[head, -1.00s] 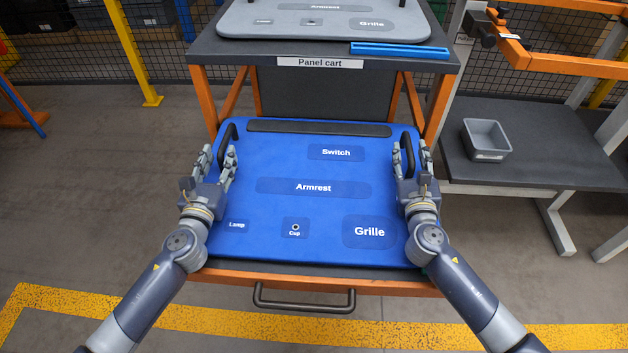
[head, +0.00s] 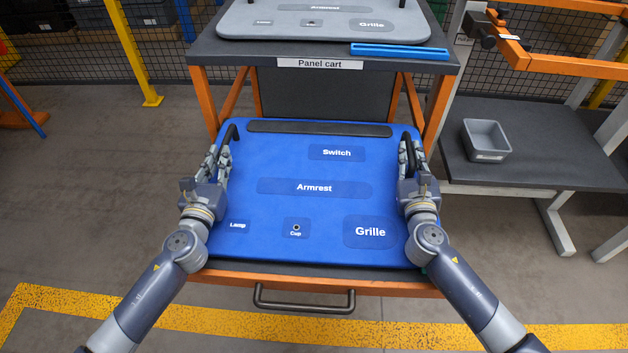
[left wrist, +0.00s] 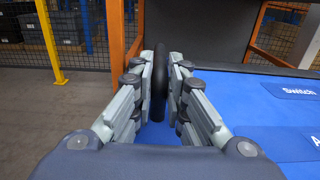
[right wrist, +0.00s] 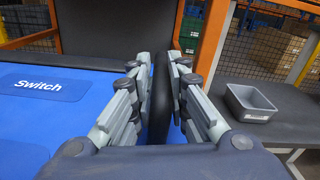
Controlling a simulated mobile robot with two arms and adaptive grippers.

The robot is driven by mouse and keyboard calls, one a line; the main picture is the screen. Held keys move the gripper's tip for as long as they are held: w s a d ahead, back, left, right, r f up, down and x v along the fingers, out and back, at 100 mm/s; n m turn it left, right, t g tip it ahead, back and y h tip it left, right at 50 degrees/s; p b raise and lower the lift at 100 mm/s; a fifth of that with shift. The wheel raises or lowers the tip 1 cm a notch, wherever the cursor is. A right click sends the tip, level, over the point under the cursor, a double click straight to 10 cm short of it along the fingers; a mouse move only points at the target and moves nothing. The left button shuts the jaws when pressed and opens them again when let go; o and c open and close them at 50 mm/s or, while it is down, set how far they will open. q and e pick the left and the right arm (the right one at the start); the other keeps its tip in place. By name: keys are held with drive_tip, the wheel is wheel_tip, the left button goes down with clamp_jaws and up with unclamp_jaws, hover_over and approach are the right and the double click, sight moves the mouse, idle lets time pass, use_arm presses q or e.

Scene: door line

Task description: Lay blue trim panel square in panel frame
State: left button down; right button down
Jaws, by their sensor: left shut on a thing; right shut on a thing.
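The blue trim panel (head: 270,208) lies on the lower shelf of the panel cart, with areas marked Switch, Armrest, Lamp, Cup and Grille. It has a dark handle at each side. My left gripper (head: 222,160) is shut on its left handle; the left wrist view shows that dark handle (left wrist: 159,85) between the fingers. My right gripper (head: 408,155) is shut on the right handle, which shows between the fingers in the right wrist view (right wrist: 162,90). Part of an orange frame (head: 560,62) on a stand shows at the upper right; I cannot tell whether it is the panel frame.
The panel cart (head: 225,50) carries a grey panel (head: 260,28) and a blue bar (head: 400,50) on top. Its front has a dark pull handle (head: 304,306). A grey bin (head: 487,139) sits on a dark shelf (head: 540,165) at right.

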drive_tip(key=shift+r+p, duration=2.2)
drive_tip(key=shift+r, duration=0.3)
drive_tip(key=shift+d+f, duration=0.1)
